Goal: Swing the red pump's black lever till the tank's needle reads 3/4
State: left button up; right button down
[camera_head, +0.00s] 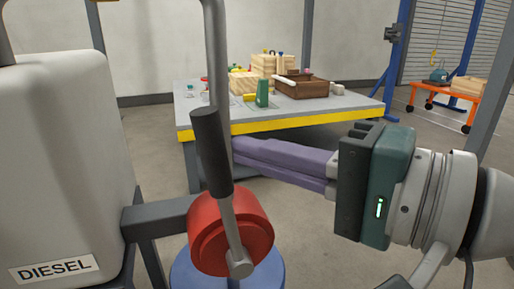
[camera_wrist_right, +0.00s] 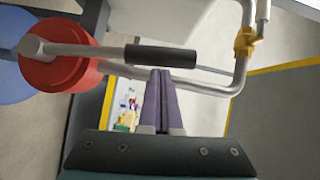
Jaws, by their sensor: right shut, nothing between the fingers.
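The red pump (camera_head: 215,232) sits low in the middle of the head view; it also shows at the left of the wrist view (camera_wrist_right: 62,62). Its lever has a grey rod and a black grip (camera_head: 210,150), and stands nearly upright, tilted a little left. The grip also shows in the wrist view (camera_wrist_right: 160,56). My right gripper (camera_head: 238,152) is shut and empty. Its purple fingertips (camera_wrist_right: 160,74) end right beside the grip; I cannot tell whether they touch. The pale tank (camera_head: 65,150), labelled DIESEL, stands at the left. Its gauge and needle are not visible. My left gripper is out of view.
A grey vertical pipe (camera_head: 217,60) rises behind the lever. A yellow fitting (camera_wrist_right: 246,42) sits on the pipe in the wrist view. A workbench (camera_head: 300,122) with a yellow edge, boxes and small items stands behind. An orange cart (camera_head: 440,97) is farther right.

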aim_at(203, 165)
jog(key=a+p, duration=0.1)
jog(key=p, duration=0.1)
jog(key=s+a+r+p, duration=0.1)
jog(key=p, duration=0.1)
jog(key=shift+a+h, duration=0.3)
jog(key=shift+a, duration=0.05)
jog(key=shift+s+a+f+n+p, duration=0.15)
jog(key=shift+a+f+n+p, duration=0.1)
jog(key=shift+a, duration=0.2)
jog(key=shift+s+a+f+n+p, duration=0.15)
jog(key=shift+a+p, duration=0.1)
jog(key=shift+a, duration=0.2)
jog(key=shift+a+f, duration=0.2)
